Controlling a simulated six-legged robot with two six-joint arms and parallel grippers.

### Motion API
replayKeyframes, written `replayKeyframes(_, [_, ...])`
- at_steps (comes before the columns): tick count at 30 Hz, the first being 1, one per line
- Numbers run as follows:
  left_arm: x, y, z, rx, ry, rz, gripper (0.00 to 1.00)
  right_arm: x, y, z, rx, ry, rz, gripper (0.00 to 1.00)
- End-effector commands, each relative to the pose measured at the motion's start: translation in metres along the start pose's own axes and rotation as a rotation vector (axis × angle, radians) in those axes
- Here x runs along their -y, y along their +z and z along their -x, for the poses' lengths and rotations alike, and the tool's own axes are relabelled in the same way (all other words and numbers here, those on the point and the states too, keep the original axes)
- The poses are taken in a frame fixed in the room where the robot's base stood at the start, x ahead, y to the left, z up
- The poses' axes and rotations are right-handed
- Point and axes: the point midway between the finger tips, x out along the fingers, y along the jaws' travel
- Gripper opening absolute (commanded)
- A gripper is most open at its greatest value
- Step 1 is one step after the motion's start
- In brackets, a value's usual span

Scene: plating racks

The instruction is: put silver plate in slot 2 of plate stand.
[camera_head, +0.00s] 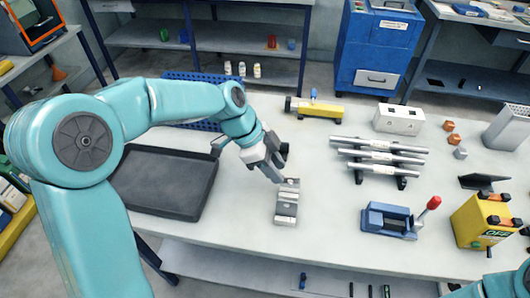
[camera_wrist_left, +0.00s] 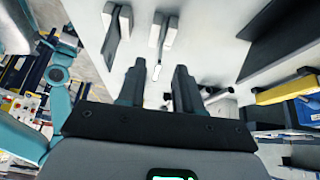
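I cannot tell whether this strip is part of the silver plate. A rack of silver bars (camera_head: 380,156) on black feet stands to the right of the gripper; it may be the plate stand, but its slots are not clear. My right gripper is not in view.
A black tray (camera_head: 165,180) lies left of the gripper. A yellow tool (camera_head: 315,109) and a white block (camera_head: 398,119) are at the back. A blue vise (camera_head: 388,219) with a red-tipped lever and a yellow box (camera_head: 482,222) stand at the right. The front middle of the table is clear.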

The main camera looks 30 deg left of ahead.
Motion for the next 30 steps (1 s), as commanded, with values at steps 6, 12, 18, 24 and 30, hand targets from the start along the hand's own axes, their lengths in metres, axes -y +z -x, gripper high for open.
replayKeyframes(6, [0.001, 0.000, 0.051, -0.001, -0.006, 0.001, 0.35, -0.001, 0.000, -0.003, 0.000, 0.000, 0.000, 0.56])
replayKeyframes(12, [0.001, 0.000, 0.077, 0.000, -0.002, 0.001, 0.35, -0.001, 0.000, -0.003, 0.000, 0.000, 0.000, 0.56])
replayKeyframes(18, [0.000, 0.000, 0.083, 0.000, 0.001, 0.001, 0.35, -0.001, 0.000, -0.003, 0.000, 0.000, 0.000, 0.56])
replayKeyframes(24, [0.000, 0.000, 0.082, 0.000, 0.001, 0.001, 0.35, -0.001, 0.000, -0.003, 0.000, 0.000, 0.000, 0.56])
replayKeyframes(30, [0.000, -0.001, 0.083, 0.000, 0.001, 0.001, 0.35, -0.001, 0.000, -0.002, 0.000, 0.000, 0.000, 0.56])
